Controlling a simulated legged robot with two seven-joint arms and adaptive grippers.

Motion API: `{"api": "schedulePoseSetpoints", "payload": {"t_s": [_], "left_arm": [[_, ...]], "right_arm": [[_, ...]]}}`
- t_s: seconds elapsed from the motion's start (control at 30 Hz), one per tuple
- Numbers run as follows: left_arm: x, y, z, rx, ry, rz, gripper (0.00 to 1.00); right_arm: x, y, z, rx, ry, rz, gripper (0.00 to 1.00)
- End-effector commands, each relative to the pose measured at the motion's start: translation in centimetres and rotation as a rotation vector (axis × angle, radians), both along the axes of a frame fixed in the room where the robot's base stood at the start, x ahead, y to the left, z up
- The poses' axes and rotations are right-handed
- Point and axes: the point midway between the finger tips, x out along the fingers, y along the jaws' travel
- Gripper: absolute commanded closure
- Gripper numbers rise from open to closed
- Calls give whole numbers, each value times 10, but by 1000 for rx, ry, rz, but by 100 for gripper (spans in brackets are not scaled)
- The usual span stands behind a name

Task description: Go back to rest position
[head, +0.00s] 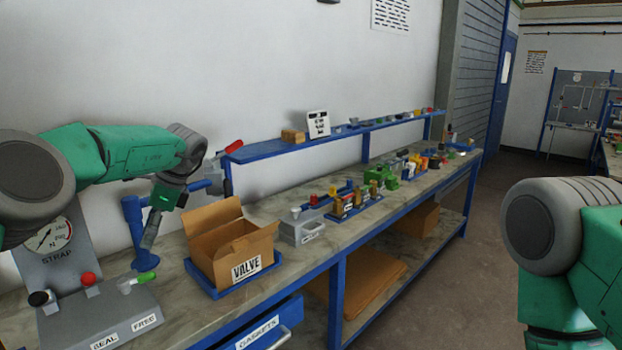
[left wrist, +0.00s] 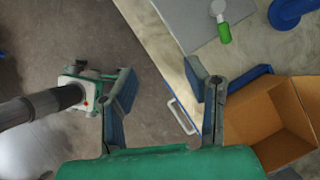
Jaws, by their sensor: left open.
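The box also shows at the lower right of that view (left wrist: 265,125). In the head view only part of my right arm shows at the right edge, over the floor; its gripper is out of the picture.
The workbench (head: 195,322) runs to the back right. A STRAP gauge panel (head: 50,250) and a SEAL/FREE lever block (head: 105,312) stand at left. A blue stand (head: 136,228) is close to the left gripper. A GASKETS drawer (head: 262,330) is under the bench. Floor at right is clear.

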Motion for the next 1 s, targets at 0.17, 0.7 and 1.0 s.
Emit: {"api": "schedulePoseSetpoints", "payload": {"t_s": [0.17, 0.7, 1.0], "left_arm": [[-3, 14, -26, 118, 99, -204, 57], [-33, 35, -167, 638, 1051, -1655, 57], [-184, -17, -302, -571, -1440, 2194, 57]], "right_arm": [[1, 0, 0, 0, -1, 0, 53], [0, 0, 0, 0, 0, 0, 53], [0, 0, 0, 0, 0, 0, 53]]}}
